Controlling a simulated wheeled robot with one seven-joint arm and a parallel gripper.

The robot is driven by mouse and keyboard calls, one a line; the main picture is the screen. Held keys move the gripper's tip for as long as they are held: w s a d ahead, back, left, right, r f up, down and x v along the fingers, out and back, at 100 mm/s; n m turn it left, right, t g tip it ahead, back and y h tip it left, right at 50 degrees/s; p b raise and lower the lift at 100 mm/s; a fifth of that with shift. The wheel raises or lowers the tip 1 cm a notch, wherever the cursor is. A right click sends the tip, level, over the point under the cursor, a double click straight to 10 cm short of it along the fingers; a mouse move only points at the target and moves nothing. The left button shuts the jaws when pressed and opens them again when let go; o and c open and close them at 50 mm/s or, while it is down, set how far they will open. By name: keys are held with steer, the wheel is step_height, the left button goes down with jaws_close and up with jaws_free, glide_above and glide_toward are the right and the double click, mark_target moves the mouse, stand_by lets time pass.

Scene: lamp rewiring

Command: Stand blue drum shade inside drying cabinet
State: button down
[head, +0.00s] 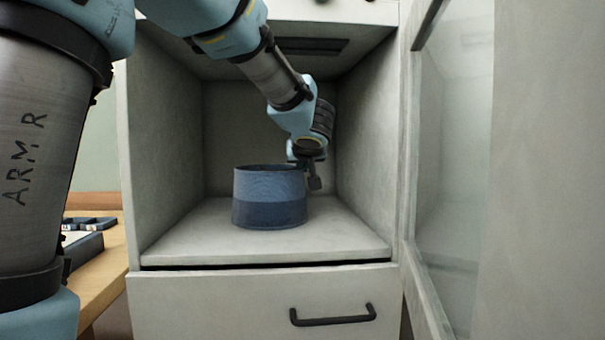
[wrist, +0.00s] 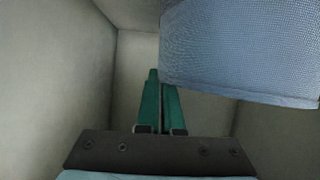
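The blue drum shade (head: 269,198), lighter blue above and dark blue below, is upright inside the drying cabinet (head: 165,245). Its lower edge appears to be at the cabinet floor; I cannot tell whether a slight gap exists. My gripper (head: 312,178) is at the shade's right rim, pointing down. In the wrist view, the green fingers of my gripper (wrist: 162,100) are close together at the edge of the shade (wrist: 240,50). The left finger shows outside the wall, and the right fingertip is hidden behind it. The fingers appear shut on the rim.
The cabinet's glass door (head: 455,150) stands open at the right. A drawer with a dark handle (head: 333,317) is below the compartment. Side walls and ceiling enclose my arm. Cabinet floor is free around the shade. A wooden table (head: 104,265) with a dark tray (head: 88,224) is at the left.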

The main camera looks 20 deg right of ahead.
steer(key=c, duration=1.5)
jaws_free()
steer(key=shift+f, duration=0.1)
steer(key=o, duration=0.4)
steer(key=shift+o, duration=0.2)
steer(key=shift+r, duration=0.25)
steer(key=p+v, duration=0.2)
steer(key=v, duration=1)
steer(key=shift+p, duration=0.35)
